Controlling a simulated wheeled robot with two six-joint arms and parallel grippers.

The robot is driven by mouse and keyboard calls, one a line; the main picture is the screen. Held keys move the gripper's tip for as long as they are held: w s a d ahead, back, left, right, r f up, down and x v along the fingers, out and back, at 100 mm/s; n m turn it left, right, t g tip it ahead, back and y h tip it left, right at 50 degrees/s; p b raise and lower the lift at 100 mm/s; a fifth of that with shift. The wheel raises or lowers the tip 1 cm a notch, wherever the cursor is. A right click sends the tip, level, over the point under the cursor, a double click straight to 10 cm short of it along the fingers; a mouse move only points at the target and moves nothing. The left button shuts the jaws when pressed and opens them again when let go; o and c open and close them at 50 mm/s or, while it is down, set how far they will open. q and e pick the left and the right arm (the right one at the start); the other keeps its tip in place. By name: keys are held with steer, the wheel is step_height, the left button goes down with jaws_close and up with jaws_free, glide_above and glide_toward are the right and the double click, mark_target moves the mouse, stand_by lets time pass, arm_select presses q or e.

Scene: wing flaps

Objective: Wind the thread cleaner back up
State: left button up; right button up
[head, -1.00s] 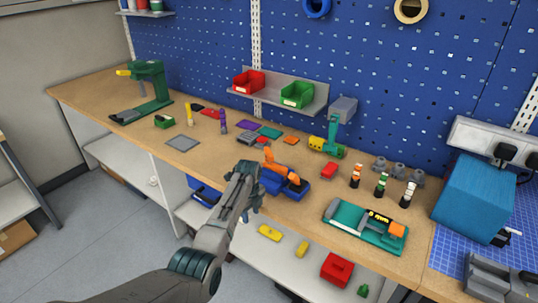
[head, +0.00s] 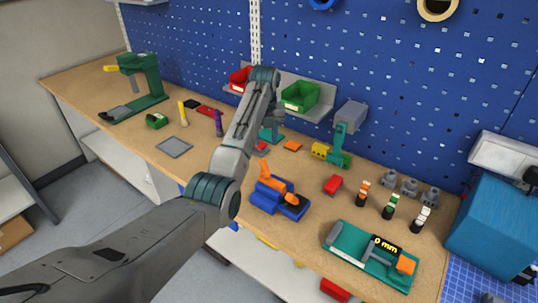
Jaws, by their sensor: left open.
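No label marks the thread cleaner. A green stand with a grey box head (head: 347,122) and a yellow block at its foot may be it, but I cannot tell. It stands upright at the back of the bench, right of my arm. My left gripper (head: 273,121) points down beyond the raised forearm, over the back middle of the bench, left of that stand. It is open; its fingers are small and partly hidden, and I see nothing held. My right gripper is out of view.
A blue tool with an orange lever (head: 276,196) sits close right of my forearm. A green gauge reading 0 mm (head: 350,252) lies front right. Several small bottles stand behind it. Red and green bins (head: 301,96) sit on the shelf. A green press (head: 145,85) stands far left.

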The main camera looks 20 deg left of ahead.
mark_target(265, 165)
arm_select(q)
steer(key=f+p, duration=0.1)
steer(key=s+f+p, duration=0.1)
steer(key=shift+s+f, duration=0.3)
step_height(265, 165, down, 3)
steer(key=shift+f+p, duration=0.1)
steer(key=shift+p, duration=0.4)
steer(key=f, duration=0.2)
steer(key=f+p, duration=0.1)
steer(key=f, duration=0.1)
steer(key=shift+w+f, duration=0.1)
steer(key=shift+w, duration=0.15)
steer(key=shift+c, duration=1.1)
steer(key=c, duration=0.4)
jaws_close()
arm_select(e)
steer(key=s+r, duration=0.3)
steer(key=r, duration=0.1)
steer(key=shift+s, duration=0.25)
